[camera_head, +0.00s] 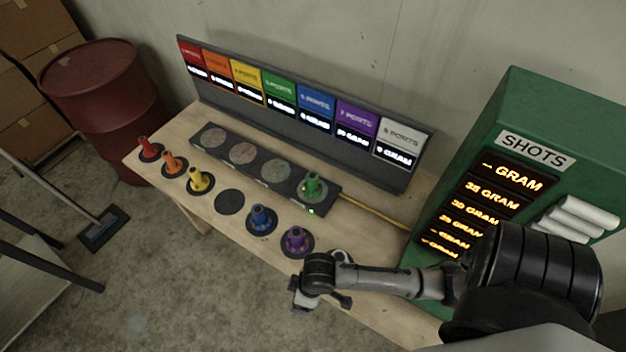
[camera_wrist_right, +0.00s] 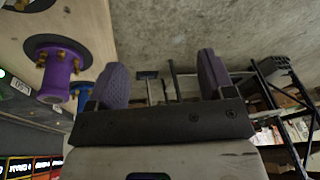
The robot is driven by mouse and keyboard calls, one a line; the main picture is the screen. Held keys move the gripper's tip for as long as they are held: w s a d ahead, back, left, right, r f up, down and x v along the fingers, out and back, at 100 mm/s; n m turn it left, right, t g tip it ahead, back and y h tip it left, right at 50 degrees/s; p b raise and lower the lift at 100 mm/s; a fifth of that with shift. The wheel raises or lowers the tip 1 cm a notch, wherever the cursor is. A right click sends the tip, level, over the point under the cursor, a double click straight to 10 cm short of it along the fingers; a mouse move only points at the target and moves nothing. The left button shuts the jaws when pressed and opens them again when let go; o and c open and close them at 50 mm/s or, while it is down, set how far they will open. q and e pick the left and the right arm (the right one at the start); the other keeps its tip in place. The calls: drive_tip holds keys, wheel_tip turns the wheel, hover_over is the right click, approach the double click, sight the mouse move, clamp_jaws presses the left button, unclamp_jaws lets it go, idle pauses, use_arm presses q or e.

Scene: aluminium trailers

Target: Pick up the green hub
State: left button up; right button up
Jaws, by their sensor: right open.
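The green hub (camera_head: 312,186) stands upright on the rightmost disc of the dark bar (camera_head: 224,166) on the wooden table, with a small green light in front of it. My right gripper (camera_head: 322,300) is past the table's front edge, below and right of the purple hub (camera_head: 296,240), apart from the green hub. In the right wrist view its two fingers (camera_wrist_right: 160,85) are spread with nothing between them. The purple hub (camera_wrist_right: 62,70) shows there at the left, with part of the blue hub behind it. The green hub is not clearly visible there. My left gripper is not in view.
Red (camera_head: 148,146), orange (camera_head: 171,161), yellow (camera_head: 198,180) and blue (camera_head: 261,217) hubs stand on black discs along the front, with an empty disc (camera_head: 230,202) between yellow and blue. A points board (camera_head: 300,103) stands behind. A green SHOTS cabinet (camera_head: 540,100) is right.

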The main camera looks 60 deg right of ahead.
drive_tip(key=w+d+g+p, duration=0.1)
drive_tip(key=w+d+p, duration=0.1)
drive_tip(key=w, duration=0.2)
use_arm(q)
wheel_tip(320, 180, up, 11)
drive_tip(key=p, duration=0.7)
use_arm(e)
wheel_tip(320, 180, up, 11)
drive_tip(key=m+g+h, duration=0.1)
drive_tip(key=m+h, duration=0.1)
drive_tip(key=m, duration=0.6)
hover_over(312, 176)
wheel_tip(312, 176, down, 8)
drive_tip(key=b, duration=0.8)
drive_tip(key=shift+f+b, duration=0.25)
drive_tip(key=shift+b, duration=0.15)
wheel_tip(312, 176, down, 5)
drive_tip(key=b, duration=0.6)
drive_tip(key=shift+s+d+f, duration=0.1)
drive_tip(key=shift+f, duration=0.05)
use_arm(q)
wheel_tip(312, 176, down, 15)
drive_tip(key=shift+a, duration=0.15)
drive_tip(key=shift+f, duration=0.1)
